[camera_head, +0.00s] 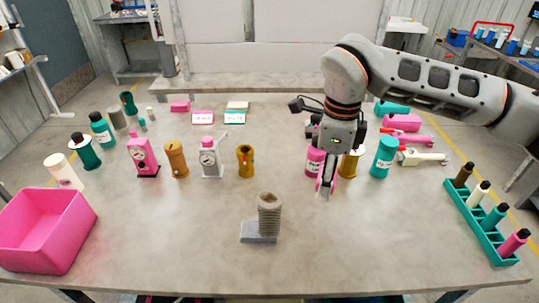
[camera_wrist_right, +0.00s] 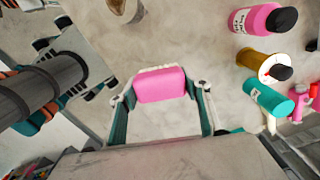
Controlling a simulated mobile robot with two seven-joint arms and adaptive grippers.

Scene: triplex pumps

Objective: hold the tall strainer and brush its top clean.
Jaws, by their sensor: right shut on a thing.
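The tall strainer (camera_head: 269,213) is a tan, ridged, roughly cylindrical piece standing upright at the front middle of the table, with a flat grey base (camera_head: 258,234) under it. Part of what looks like it shows at the top edge of the right wrist view (camera_wrist_right: 119,8). My right gripper (camera_head: 326,188) is to the right of the strainer and apart from it, pointing down. In the right wrist view its fingers are shut on a pink brush (camera_wrist_right: 161,86) with pale bristles along one edge. In the head view the brush is mostly hidden. My left gripper is not seen.
A pink bottle (camera_head: 314,160), a mustard container (camera_head: 350,165) and a teal bottle (camera_head: 383,158) stand behind my right gripper. A pink bin (camera_head: 45,235) is at the left, a teal bottle rack (camera_head: 475,225) at the right. The table around the strainer is clear.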

